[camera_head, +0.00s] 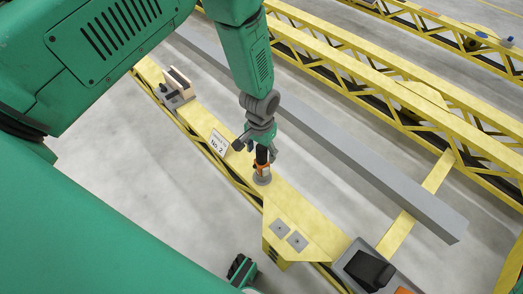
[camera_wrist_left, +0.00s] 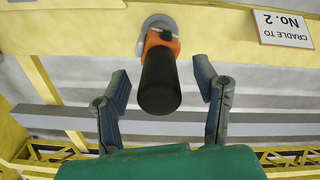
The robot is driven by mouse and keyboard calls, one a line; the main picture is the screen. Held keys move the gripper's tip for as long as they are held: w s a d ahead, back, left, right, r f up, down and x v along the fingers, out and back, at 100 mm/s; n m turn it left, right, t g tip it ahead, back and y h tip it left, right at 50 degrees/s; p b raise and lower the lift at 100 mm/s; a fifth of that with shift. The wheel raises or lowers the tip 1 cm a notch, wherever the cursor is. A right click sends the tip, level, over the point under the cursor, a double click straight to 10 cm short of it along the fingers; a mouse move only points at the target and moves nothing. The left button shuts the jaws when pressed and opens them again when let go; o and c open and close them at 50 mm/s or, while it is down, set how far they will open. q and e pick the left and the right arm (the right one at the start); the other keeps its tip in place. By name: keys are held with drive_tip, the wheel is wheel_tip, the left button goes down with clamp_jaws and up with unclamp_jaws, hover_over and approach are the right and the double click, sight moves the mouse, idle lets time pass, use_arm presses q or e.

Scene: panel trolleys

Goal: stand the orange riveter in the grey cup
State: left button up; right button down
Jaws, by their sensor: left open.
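The orange riveter (camera_wrist_left: 160,42), with a black handle (camera_wrist_left: 161,82), stands at the grey cup (camera_wrist_left: 157,21) on the yellow beam. Its orange end meets the cup and looks seated in it, though its very tip is hidden. In the head view the riveter (camera_head: 262,167) looks roughly upright over the cup (camera_head: 262,179). My left gripper (camera_head: 262,143) is at the handle. In the wrist view its two fingers (camera_wrist_left: 163,84) are spread on either side of the black handle, with gaps on both sides. My right gripper is not recognisable in either view.
A "Cradle to No. 2" sign (camera_head: 219,142) lies on the beam beside the cup. A clamp block (camera_head: 177,90) sits farther up the beam. A long grey bar (camera_head: 345,155) runs alongside, and yellow trusses (camera_head: 400,95) stand beyond. Dark fittings (camera_head: 368,268) are at the lower right.

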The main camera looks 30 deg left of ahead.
use_arm(q)
wheel_tip(320, 180, up, 12)
drive_tip(key=shift+f, duration=0.1)
idle(0.4)
idle(0.3)
drive_tip(key=s+a+p, duration=0.2)
drive_tip(key=s+p, duration=0.2)
drive_tip(key=s, duration=0.9)
drive_tip(key=s+a+f+p, duration=0.1)
drive_tip(key=s+p, duration=0.4)
drive_tip(key=s, duration=0.9)
drive_tip(key=shift+a+t, duration=0.3)
drive_tip(key=shift+a, duration=0.4)
drive_tip(key=shift+f, duration=0.1)
